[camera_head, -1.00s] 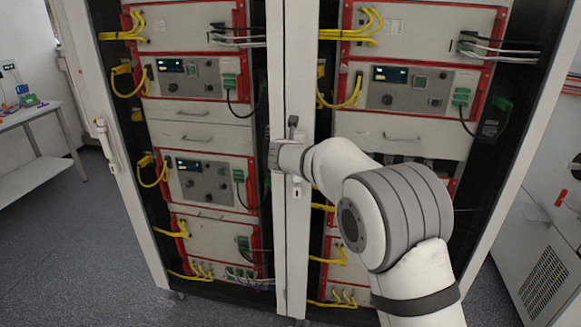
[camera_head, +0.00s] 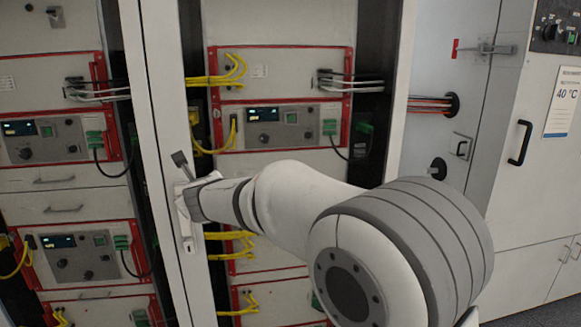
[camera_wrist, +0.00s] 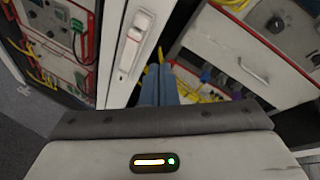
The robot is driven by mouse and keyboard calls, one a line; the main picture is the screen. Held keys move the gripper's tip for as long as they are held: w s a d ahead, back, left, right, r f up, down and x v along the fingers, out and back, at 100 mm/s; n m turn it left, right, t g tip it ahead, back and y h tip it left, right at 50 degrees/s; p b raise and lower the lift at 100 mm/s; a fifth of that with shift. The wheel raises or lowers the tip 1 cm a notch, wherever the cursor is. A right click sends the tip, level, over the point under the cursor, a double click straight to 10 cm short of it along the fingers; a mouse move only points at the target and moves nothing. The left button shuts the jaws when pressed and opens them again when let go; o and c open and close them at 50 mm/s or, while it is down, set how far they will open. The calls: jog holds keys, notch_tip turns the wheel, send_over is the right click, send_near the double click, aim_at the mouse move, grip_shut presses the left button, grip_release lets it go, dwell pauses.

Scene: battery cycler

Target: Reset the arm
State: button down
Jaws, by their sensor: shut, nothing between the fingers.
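My arm (camera_head: 300,200) reaches from the lower right toward the white post between the cabinet's two bays in the head view. A white handle plate (camera_wrist: 135,45) sits on that post, left of the fingers. Whether the fingers touch anything cannot be told.
The cabinet holds red-framed cycler units (camera_head: 280,125) with yellow cables (camera_head: 222,75). The white post (camera_head: 160,120) stands close by the wrist. At the right are a white chamber (camera_head: 545,170) with a black handle and a cable port (camera_head: 450,104).

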jog(key=s+d+r+n+g+y, duration=0.15)
jog(key=s+d+n, duration=0.25)
jog(key=d+n, duration=0.5)
jog(key=s+d+f+n+g+h, duration=0.2)
jog(key=s+d+f+n, duration=0.3)
jog(key=s+d, duration=0.4)
jog(key=s+d+f+n+g+h, duration=0.3)
jog(key=s+d+f+n, duration=0.2)
jog(key=s+d, duration=0.5)
jog(key=s+d+f+n+g+h, duration=0.2)
jog(key=s+d+f+n, duration=0.3)
jog(key=s+d, duration=0.4)
jog(key=shift+s+d+n+g, duration=0.35)
jog(key=shift+d+n, duration=0.35)
jog(key=shift+d, duration=0.45)
